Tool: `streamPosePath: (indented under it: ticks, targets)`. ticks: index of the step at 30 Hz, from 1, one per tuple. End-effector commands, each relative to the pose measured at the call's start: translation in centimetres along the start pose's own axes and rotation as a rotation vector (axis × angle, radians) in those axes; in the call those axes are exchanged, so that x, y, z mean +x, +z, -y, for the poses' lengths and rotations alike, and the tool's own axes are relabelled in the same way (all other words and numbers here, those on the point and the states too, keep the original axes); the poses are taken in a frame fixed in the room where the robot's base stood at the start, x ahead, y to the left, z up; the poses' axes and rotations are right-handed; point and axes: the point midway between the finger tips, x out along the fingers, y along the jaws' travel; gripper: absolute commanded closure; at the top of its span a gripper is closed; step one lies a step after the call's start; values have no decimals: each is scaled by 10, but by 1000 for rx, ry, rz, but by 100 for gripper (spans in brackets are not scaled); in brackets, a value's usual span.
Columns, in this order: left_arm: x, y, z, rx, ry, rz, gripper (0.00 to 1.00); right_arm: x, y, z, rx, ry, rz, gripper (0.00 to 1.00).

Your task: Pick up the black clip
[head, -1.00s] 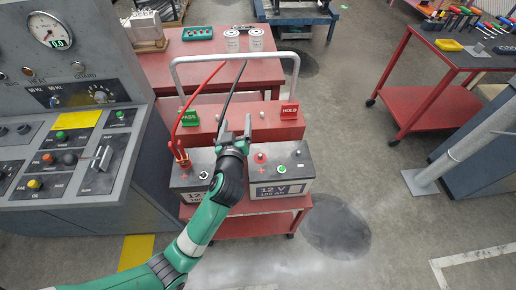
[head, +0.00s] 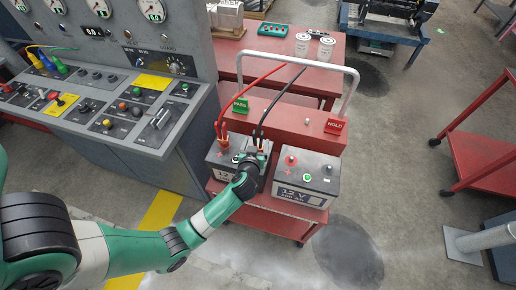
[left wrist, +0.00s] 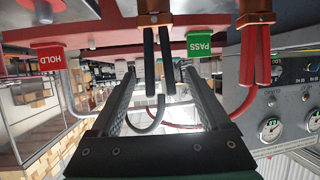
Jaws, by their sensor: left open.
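The black clip (head: 265,143) has copper jaws and a black cable, and sits at the right rear of the left 12 V battery (head: 225,155) on the red cart. My right gripper is not in view.
A second battery (head: 306,180) stands to the right. The green PASS sign (head: 241,104) and red HOLD sign (head: 334,126) stand on the cart behind, under a grey tubular handle (head: 352,85). A control console (head: 130,120) is close on the left.

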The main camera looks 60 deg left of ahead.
Motion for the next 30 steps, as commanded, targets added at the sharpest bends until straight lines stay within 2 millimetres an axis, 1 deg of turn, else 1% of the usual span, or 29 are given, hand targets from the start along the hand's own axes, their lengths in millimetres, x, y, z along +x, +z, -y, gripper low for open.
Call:
streamPosePath:
  ticks: [1,3,8,10,15,18,25,26,30]
  targets:
    - [9,0,0,-1,-2,-1,20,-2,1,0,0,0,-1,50]
    - [15,-1,0,-1,0,-1,20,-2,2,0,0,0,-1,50]
    - [19,-2,0,0,1,-1,20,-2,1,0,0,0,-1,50]
    - [25,-1,0,0,0,0,20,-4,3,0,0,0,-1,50]
    - [56,0,0,-1,-1,-1,20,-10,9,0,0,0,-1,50]
    - [67,-1,0,0,0,-1,20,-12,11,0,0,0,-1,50]
    - [69,-2,0,1,2,-1,20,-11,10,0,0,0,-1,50]
    - [69,-2,0,0,2,-1,22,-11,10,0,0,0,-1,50]
    - [69,-2,0,0,2,-1,47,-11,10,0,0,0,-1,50]
